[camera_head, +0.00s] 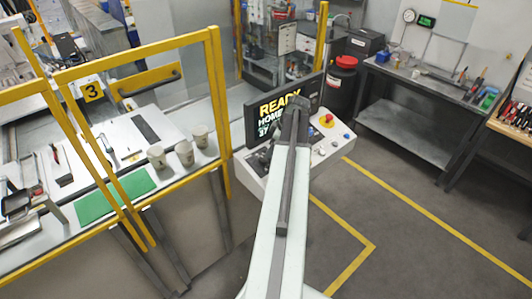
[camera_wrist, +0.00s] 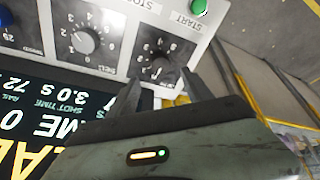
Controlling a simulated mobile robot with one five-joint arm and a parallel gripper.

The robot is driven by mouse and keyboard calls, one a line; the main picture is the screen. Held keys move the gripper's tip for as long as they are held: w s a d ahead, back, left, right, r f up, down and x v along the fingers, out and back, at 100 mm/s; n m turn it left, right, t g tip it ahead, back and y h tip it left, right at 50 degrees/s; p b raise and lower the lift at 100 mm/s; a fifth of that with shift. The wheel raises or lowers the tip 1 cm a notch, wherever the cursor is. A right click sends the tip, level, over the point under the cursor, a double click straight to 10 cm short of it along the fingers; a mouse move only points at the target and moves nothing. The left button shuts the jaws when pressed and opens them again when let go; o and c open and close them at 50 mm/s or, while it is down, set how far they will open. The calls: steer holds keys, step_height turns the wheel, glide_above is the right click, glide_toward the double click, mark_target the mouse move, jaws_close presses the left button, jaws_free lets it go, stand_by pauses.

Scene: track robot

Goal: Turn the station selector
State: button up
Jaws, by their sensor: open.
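The control panel (camera_head: 302,155) stands in the middle of the head view, with a screen (camera_head: 270,112) showing READY and HOME. In the wrist view the panel (camera_wrist: 120,62) appears upside down. A dark numbered dial (camera_wrist: 158,68) lies just beyond my gripper (camera_wrist: 160,82), between its fingertips in the picture; its name label cannot be seen, so I cannot confirm it is the station selector. A second numbered dial with a grey knob (camera_wrist: 84,42) is to its left. My gripper is open and empty; I cannot tell whether a finger touches the panel. My arm hides part of the panel in the head view.
A green button (camera_wrist: 198,7) labelled START is near the dial. A red emergency stop (camera_head: 327,121) is on the panel's right. A yellow fence (camera_head: 216,110) and white cups (camera_head: 186,152) on a bench are left. Open floor (camera_head: 410,235) lies right.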

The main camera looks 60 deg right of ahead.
mark_target(264, 158)
steer(key=b+x, duration=0.7)
steer(key=x, duration=0.1)
steer(key=shift+r, duration=0.1)
